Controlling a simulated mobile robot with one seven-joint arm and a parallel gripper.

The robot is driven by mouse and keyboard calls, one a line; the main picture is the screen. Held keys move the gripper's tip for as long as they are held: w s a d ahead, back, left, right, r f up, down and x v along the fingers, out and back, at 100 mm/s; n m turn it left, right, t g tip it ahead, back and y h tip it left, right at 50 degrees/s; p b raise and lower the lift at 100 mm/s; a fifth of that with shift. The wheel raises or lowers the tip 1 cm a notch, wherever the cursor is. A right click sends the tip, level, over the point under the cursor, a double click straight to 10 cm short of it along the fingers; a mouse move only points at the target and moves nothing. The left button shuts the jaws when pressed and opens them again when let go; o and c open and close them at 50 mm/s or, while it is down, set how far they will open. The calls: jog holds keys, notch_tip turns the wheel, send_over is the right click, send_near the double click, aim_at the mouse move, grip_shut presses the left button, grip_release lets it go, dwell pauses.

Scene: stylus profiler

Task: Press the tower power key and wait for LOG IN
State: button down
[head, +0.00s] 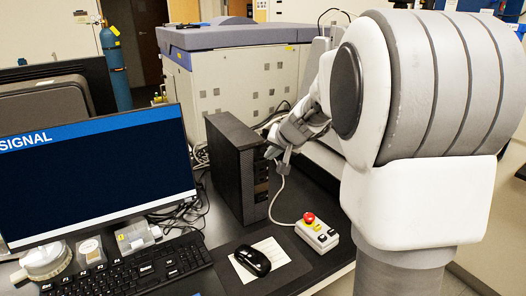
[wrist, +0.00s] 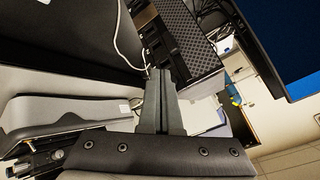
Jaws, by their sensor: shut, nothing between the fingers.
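The black computer tower (head: 226,165) stands upright on the desk, right of the monitor. My gripper (head: 283,160) is at the upper part of the tower's front side; I cannot tell whether it touches. In the wrist view my gripper (wrist: 161,75) has its fingers shut together and empty, pointing toward the tower (wrist: 178,35). The power key itself cannot be made out. The monitor (head: 95,175) shows a dark blue screen with a lighter blue bar reading "SIGNAL"; the rest of that line is cut off at the left.
A control box with a red button (head: 310,220) and its cable sit on the desk right of the tower. A mouse (head: 252,260) lies on a paper sheet, and a keyboard (head: 130,275) is in front of the monitor. A large grey instrument (head: 240,65) stands behind.

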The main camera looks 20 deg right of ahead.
jog(key=shift+w, duration=0.15)
jog(key=shift+w, duration=0.25)
jog(key=shift+w+a, duration=0.15)
jog(key=shift+w, duration=0.2)
dwell(0.8)
jog(key=shift+s, duration=0.15)
jog(key=shift+s+b, duration=0.55)
jog(key=shift+s, duration=0.05)
jog(key=shift+s+d, duration=0.1)
jog(key=shift+d, duration=0.1)
jog(key=s+b, duration=0.1)
jog(key=s, duration=0.1)
jog(key=s+d+b, duration=0.1)
jog(key=s, duration=0.1)
jog(key=shift+s, duration=0.4)
